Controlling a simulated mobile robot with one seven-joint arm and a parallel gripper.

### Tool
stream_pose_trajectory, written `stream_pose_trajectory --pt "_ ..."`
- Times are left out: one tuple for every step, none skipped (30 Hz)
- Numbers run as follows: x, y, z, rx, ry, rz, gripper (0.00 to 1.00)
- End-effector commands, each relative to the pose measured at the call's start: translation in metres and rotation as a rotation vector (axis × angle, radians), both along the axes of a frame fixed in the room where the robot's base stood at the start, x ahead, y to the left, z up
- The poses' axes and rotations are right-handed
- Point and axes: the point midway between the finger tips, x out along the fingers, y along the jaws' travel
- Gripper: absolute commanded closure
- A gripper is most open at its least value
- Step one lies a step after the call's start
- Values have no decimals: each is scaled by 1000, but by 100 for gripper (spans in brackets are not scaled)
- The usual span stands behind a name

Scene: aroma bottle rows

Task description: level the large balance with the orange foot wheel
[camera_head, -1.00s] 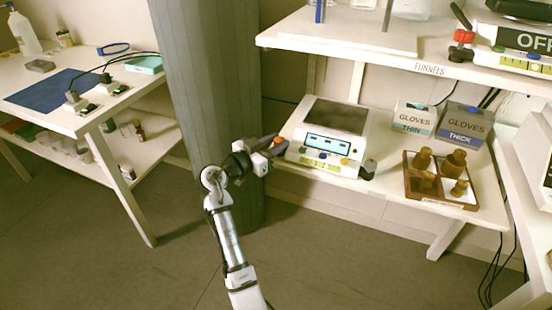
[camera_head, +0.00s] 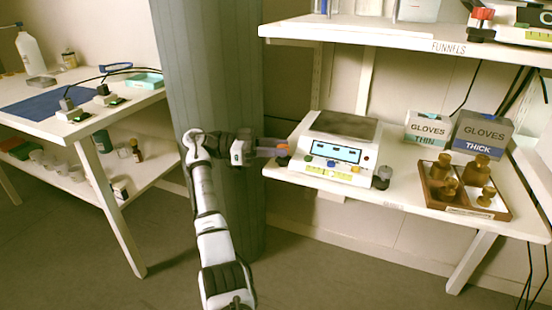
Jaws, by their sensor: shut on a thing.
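The large balance (camera_head: 313,140) is a white box with a dark top pan and a lit blue display (camera_head: 337,152). It stands on the lower shelf right of the pillar. A yellow-green level strip (camera_head: 320,171) shows on its front; its bubble is too small to read. The orange foot wheel (camera_head: 282,152) is at the balance's left front corner. My gripper (camera_head: 278,151) reaches it from the left and is shut on it, with the fingers partly covering the wheel. A dark foot wheel (camera_head: 382,178) is at the right front corner.
The upper shelf (camera_head: 400,42) overhangs behind. A grey pillar (camera_head: 222,80) stands close behind my arm.

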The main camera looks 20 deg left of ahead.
Motion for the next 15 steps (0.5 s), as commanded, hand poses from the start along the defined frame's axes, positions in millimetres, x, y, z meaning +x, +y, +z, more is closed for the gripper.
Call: stream_pose_trajectory --pt "1 0 -4 3 3 -23 95" --pt "1 0 -4 4 3 -36 95" --pt "2 0 -4 5 2 -54 95" --pt "2 0 -4 6 3 -66 95" --pt "2 1 -4 4 3 -78 95" --pt "2 0 -4 4 3 -93 95" --pt "2 0 -4 5 2 -104 95" --pt "3 0 -4 4 3 -113 95" --pt "3 0 -3 4 3 -126 95" --pt "3 0 -3 3 3 -134 95" --pt "3 0 -3 4 3 -142 95" --pt "3 0 -2 4 2 -152 95" --pt "3 0 -3 3 3 -158 95" --pt "3 0 -2 2 3 -164 95" --pt "4 0 -2 4 2 -171 95"
